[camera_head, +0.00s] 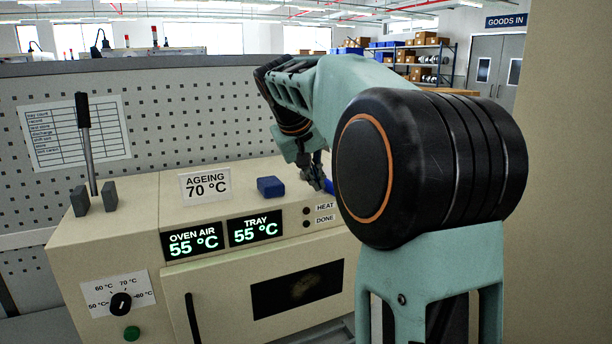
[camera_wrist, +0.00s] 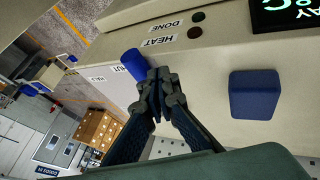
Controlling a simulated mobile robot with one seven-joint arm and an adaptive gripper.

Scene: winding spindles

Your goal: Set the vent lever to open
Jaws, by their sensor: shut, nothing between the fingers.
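The vent lever shows as a blue cylindrical grip (camera_wrist: 133,66) in the wrist view, at the oven's edge beside a partly hidden label that seems to read SHUT. A bit of blue beside my gripper in the head view (camera_head: 329,186) is probably the same grip. My gripper (camera_wrist: 156,84) is shut and empty, its fingertips right at the grip; I cannot tell whether they touch. In the head view my gripper (camera_head: 318,178) is low over the oven's right end, partly hidden by my arm. The lever's pivot is hidden.
The oven (camera_head: 300,265) has a blue block (camera_head: 270,187) on top, near the AGEING 70 °C sign (camera_head: 205,185). Its displays both read 55 °C. A black-handled upright lever (camera_head: 86,140) stands at the left between two grey blocks. A pegboard (camera_head: 180,120) rises behind.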

